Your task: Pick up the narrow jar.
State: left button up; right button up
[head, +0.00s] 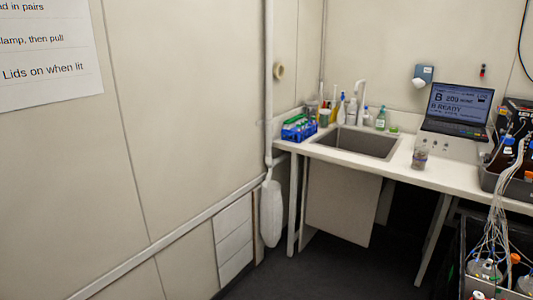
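Capped vessels with tubing (485,270) show at the lower right, partly cut off by the picture edge. Neither of my grippers is in the head view.
A dark tray of bottles (515,190) stands at the right. Open dark floor (340,275) lies in front.

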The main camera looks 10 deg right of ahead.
aim_at(421, 154)
jog(key=i+z, duration=0.15)
jog(key=i, duration=0.5)
jog(key=i+j+z, duration=0.15)
jog(key=i, duration=0.55)
jog(key=i+z, duration=0.55)
jog(key=z, duration=0.25)
jog(key=i+j+z, duration=0.1)
jog(key=i+z, duration=0.25)
